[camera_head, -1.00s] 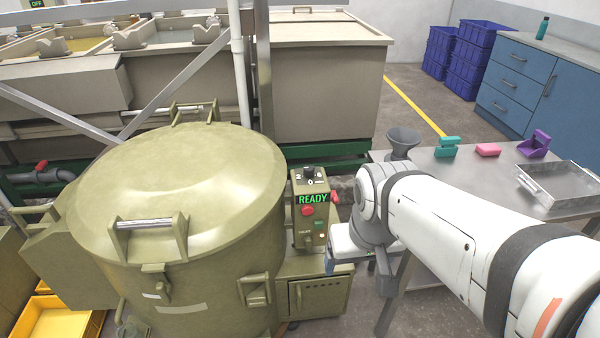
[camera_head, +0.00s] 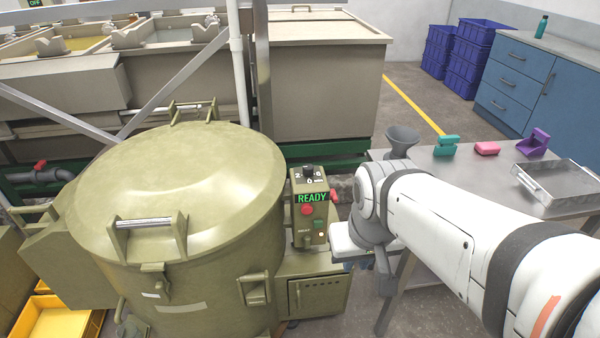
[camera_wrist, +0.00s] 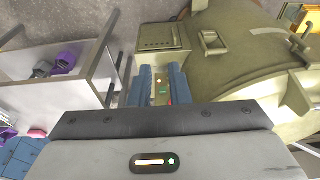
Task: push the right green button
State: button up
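The green button (camera_head: 319,223) is on the sloped front of the olive control box, below the lit READY display (camera_head: 312,197) and right of a red button (camera_head: 307,210). In the wrist view the green button (camera_wrist: 162,90) shows small in the gap between my fingers. My gripper (camera_wrist: 161,70) has two blue fingers held apart, with nothing between them but the panel behind. In the head view my gripper (camera_head: 357,262) is just right of the control box, mostly hidden by my wrist. It looks apart from the panel.
A large olive barrel with a domed lid (camera_head: 180,185) stands left of the box. A grey metal table (camera_head: 460,175) at right holds a funnel (camera_head: 402,141), a pink block (camera_head: 487,149) and a metal tray (camera_head: 560,185). A red knob (camera_head: 333,196) sticks out from the box's right side.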

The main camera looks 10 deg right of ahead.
grip_shut()
dwell(0.7)
